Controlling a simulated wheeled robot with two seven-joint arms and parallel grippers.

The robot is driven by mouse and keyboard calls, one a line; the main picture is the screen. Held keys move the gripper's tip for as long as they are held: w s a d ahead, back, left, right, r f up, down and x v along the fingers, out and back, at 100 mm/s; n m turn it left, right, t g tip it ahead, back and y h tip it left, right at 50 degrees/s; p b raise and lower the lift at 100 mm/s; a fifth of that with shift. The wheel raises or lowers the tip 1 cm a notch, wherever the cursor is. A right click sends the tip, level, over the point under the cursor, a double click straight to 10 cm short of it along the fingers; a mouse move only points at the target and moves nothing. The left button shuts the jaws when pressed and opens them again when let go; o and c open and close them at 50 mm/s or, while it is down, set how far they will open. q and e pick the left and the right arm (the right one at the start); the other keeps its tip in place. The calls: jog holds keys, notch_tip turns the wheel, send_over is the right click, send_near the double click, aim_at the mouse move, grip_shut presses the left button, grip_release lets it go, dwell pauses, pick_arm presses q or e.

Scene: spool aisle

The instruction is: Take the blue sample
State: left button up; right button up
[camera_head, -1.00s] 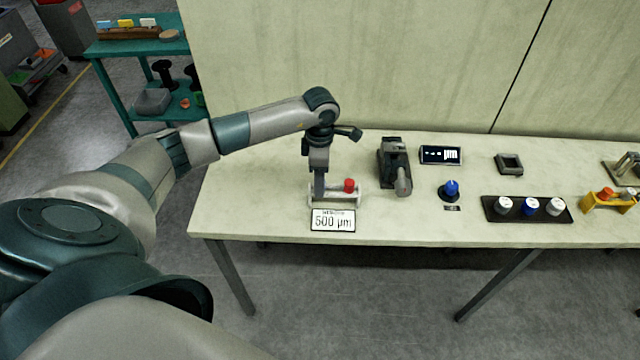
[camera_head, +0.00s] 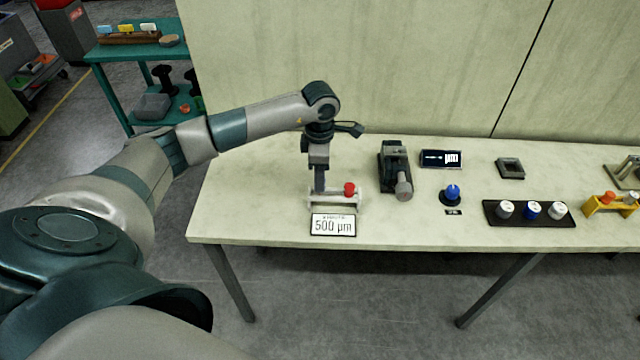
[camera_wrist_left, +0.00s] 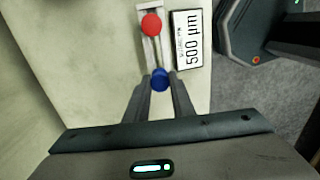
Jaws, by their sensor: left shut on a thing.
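The blue sample (camera_wrist_left: 160,79) shows in the left wrist view as a blue round cap between the fingertips of my left gripper (camera_wrist_left: 162,84), which is shut on it. In the head view my left gripper (camera_head: 319,190) points down at the left end of a small pale rack (camera_head: 334,203) and hides the blue sample. A red-capped sample (camera_head: 350,189) stands at the rack's right end; it also shows in the left wrist view (camera_wrist_left: 152,24). I cannot tell whether the blue sample is still seated in the rack. My right gripper is not in view.
A "500 µm" sign (camera_head: 333,225) lies in front of the rack. To the right are a grey device (camera_head: 395,168), a display (camera_head: 441,159), a blue knob (camera_head: 452,194), a black tray (camera_head: 491,212) with capped pieces, and a yellow rack (camera_head: 606,208). The table left of the gripper is clear.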

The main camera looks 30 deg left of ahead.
pick_arm(q)
jog(key=shift+w+d+r+b, duration=0.2)
jog(key=shift+r+b, duration=0.2)
jog(key=shift+r, duration=0.15)
jog(key=shift+w+d+r+b, duration=0.1)
jog(key=shift+d+r+b, duration=0.1)
jog(key=shift+r+b, duration=0.25)
jog(key=w+d+r+b, duration=0.4)
jog(key=w+d+r, duration=0.2)
jog(key=d, duration=0.3)
jog(key=shift+r+b, duration=0.4)
jog(key=shift+r, duration=0.05)
